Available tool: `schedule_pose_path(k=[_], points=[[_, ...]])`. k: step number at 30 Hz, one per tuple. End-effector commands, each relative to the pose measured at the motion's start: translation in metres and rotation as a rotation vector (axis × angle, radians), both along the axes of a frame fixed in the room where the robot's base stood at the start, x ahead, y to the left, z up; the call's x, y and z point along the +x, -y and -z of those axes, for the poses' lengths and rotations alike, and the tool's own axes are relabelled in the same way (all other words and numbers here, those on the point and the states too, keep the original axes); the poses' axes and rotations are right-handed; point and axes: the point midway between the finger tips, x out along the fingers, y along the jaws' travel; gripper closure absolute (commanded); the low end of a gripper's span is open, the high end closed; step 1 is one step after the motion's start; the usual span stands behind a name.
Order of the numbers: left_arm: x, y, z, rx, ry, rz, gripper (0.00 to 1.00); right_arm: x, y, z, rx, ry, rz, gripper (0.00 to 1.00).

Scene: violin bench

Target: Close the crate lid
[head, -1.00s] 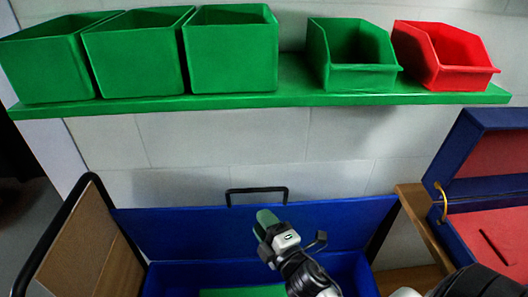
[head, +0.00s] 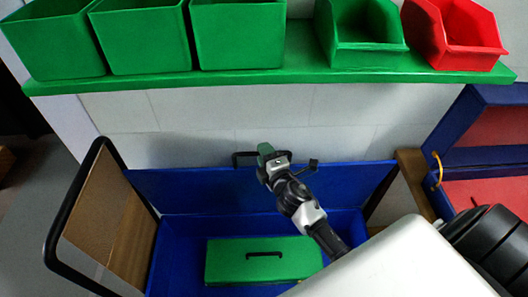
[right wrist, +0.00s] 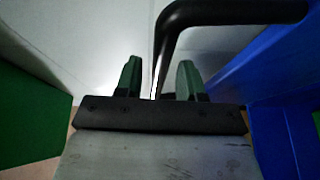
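The blue crate (head: 170,255) is open, and its blue lid (head: 185,190) stands up at the back near the wall. A black handle (head: 238,160) sits on the lid's top edge; it also shows in the right wrist view (right wrist: 225,13). My right gripper (head: 266,149) is at the handle's right part, overlapping it in the head view. In the right wrist view its two green fingers (right wrist: 158,78) are apart, and the handle's bent end runs down between them. I cannot tell whether they touch it. My left gripper is out of view.
A green box (head: 225,262) with a black handle lies inside the crate. A green shelf (head: 300,78) with several green bins and a red bin (head: 455,40) hangs above. An open blue case (head: 480,155) stands at right, a black-framed brown panel (head: 95,215) at left.

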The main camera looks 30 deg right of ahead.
Motion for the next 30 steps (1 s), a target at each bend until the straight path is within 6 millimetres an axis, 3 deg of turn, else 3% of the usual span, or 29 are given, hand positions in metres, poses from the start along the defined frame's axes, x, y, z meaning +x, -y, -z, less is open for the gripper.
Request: schedule_pose_path(k=[11,18,30], points=[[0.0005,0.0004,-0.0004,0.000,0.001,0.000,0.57,0.0063,-0.0001,0.0003,0.001,0.000,-0.001,0.61],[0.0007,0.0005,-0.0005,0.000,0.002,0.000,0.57,0.0061,-0.0001,0.0002,0.001,0.000,-0.001,0.98],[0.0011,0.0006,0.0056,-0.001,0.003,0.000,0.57,0.0063,-0.0015,0.0031,-0.001,0.007,-0.001,1.00]])
